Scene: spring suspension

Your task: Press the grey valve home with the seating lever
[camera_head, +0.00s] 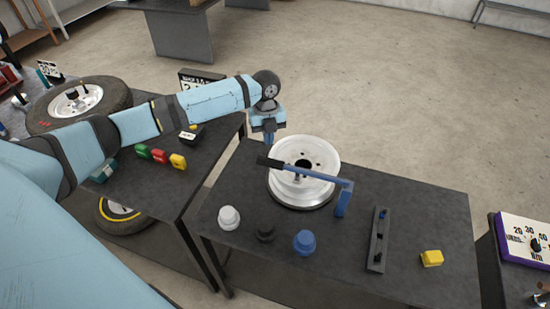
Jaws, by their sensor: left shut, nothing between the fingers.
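The seating lever (325,177) has a blue bar on a blue post and a black grip (270,162) at its left end. The bar lies across a silver wheel rim (284,192) on the dark table. My left gripper (269,139) points down, shut and empty, just behind the lever's grip and left of the rim's far side. It looks apart from the grip, though the exact gap is hard to judge. I cannot make out the grey valve for certain; the part of the rim under the bar is partly hidden. My right gripper is not in view.
A white cap-like piece (229,218), a black one (265,232) and a blue one (304,243) stand along the table's front left. A dark slotted bar (378,240) and a yellow block (431,258) lie to the right. The table's far right is clear.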

